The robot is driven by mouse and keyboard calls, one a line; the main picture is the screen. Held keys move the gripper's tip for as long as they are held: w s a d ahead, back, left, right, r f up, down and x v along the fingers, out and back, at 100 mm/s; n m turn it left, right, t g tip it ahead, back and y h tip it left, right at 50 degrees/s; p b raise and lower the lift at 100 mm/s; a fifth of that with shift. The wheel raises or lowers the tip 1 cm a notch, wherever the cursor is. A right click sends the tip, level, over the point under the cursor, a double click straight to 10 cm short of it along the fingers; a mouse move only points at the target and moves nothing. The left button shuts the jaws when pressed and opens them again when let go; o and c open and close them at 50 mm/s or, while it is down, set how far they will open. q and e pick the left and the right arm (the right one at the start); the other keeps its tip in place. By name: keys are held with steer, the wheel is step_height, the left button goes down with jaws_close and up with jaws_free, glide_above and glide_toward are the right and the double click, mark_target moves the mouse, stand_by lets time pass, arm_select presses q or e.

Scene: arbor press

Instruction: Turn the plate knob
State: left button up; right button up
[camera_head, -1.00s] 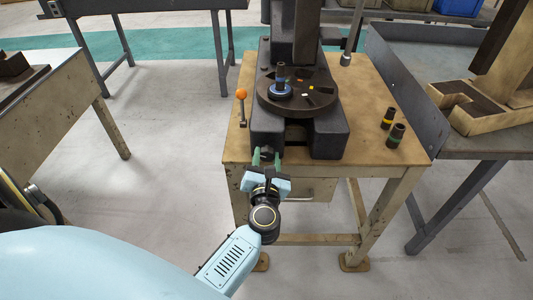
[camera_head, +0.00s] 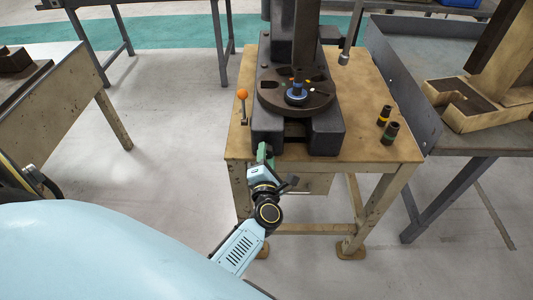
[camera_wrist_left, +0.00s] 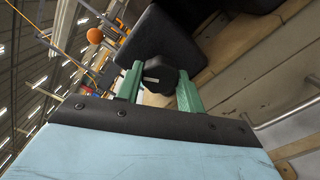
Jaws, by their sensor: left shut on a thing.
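The plate knob (camera_wrist_left: 158,76) is black with a pale line on its face, in the left wrist view. My left gripper (camera_wrist_left: 160,88) is shut on it, with a green finger on either side. In the head view my left gripper (camera_head: 264,155) is at the front of the arbor press (camera_head: 327,133), rolled over, and hides the knob. The round dark plate (camera_head: 272,101) lies on the press base with several coloured marks. A dark, blue-ringed piece (camera_head: 297,92) stands upright on the plate near its front. My right gripper is out of view.
The press stands on a wooden table (camera_head: 372,95). An orange-ball lever (camera_head: 243,96) rises left of the press. Two dark sleeves, one yellow-ringed (camera_head: 384,115) and one green-ringed (camera_head: 391,134), stand at the right. The floor left of the table is clear.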

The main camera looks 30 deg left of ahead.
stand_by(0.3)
arm_select(q)
steer(key=o, duration=1)
steer(key=v, duration=1.3)
steer(key=shift+s+b, duration=0.2)
steer(key=shift+b, duration=0.2)
steer(key=shift+d, duration=0.1)
